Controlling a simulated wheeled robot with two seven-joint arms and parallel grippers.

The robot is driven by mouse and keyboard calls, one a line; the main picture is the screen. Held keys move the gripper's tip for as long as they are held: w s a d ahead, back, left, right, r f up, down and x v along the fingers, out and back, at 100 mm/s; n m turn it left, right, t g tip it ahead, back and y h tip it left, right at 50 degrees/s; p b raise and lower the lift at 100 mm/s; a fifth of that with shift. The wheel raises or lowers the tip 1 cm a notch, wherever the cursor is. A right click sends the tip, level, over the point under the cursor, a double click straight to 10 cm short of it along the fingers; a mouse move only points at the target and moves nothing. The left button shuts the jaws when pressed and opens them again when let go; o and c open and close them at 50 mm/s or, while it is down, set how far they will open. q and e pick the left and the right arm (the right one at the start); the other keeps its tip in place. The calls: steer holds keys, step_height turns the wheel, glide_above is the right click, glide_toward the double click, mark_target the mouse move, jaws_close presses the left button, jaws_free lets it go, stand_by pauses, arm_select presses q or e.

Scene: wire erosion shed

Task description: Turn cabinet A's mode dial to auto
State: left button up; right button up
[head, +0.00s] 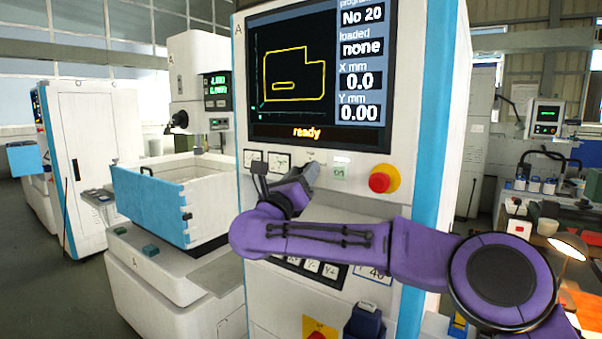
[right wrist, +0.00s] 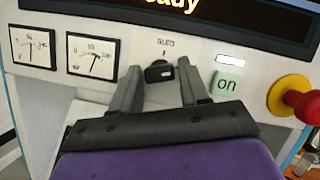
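Cabinet A (head: 220,60) is the tall white cabinet with blue edges, marked A, with a screen reading "ready". Its mode dial, a small black knob (right wrist: 159,72), shows in the right wrist view below a label that reads like "auto" and a short tick. I cannot tell clearly which way the knob points. My right gripper (right wrist: 160,65) is open, with one finger on each side of the knob and a gap at both sides. In the head view my right gripper (head: 308,172) is at the panel and hides the knob. My left gripper is in neither view.
Two small gauges (right wrist: 92,54) sit left of the knob. A green "on" button (right wrist: 227,84) and a red emergency button on a yellow collar (head: 383,179) sit to the right. The screen (head: 320,65) is above; a keypad (head: 312,266) is below my right arm.

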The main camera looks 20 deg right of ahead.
steer(key=c, duration=0.6)
